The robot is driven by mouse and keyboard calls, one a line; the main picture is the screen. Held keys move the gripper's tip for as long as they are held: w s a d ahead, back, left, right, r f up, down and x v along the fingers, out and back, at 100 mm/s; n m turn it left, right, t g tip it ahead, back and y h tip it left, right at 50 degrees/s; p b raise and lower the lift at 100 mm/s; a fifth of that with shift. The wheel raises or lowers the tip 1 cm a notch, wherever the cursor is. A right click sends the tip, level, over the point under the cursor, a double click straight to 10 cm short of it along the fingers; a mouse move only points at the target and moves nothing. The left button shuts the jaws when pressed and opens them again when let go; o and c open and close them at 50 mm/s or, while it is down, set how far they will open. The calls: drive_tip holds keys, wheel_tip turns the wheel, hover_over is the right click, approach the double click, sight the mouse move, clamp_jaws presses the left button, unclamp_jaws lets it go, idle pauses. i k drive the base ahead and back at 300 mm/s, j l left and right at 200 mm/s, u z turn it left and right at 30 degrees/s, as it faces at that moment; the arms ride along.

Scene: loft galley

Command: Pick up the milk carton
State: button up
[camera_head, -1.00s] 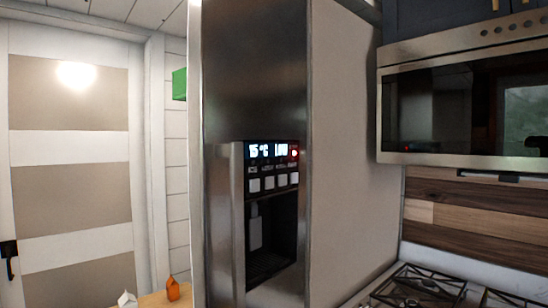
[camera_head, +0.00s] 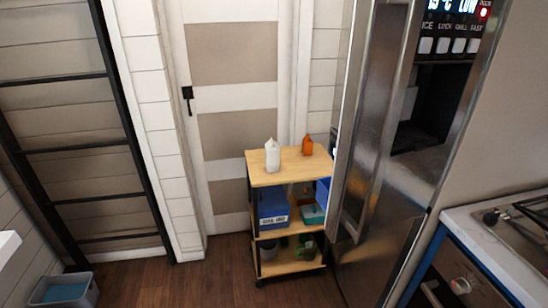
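A white carton-like container (camera_head: 272,156) with a peaked top stands upright on the wooden top shelf of a small cart (camera_head: 262,177). It looks like the milk carton, but its label is too small to read. A smaller orange container (camera_head: 308,145) stands to its right and a little behind, apart from it. My gripper is not in view.
The cart's lower shelves hold a blue bin (camera_head: 272,212) and several small items. The fridge (camera_head: 385,130) stands close on the cart's right. A door (camera_head: 235,110) is behind, a black ladder (camera_head: 75,130) at left, a grey bin (camera_head: 66,291) at lower left. Wooden floor (camera_head: 190,280) before the cart is clear.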

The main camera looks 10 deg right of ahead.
sight(272, 152)
drive_tip(key=i+j, duration=0.1)
drive_tip(key=i, duration=0.4)
drive_tip(key=i+j, duration=0.15)
drive_tip(key=i, duration=0.35)
drive_tip(key=u, duration=0.05)
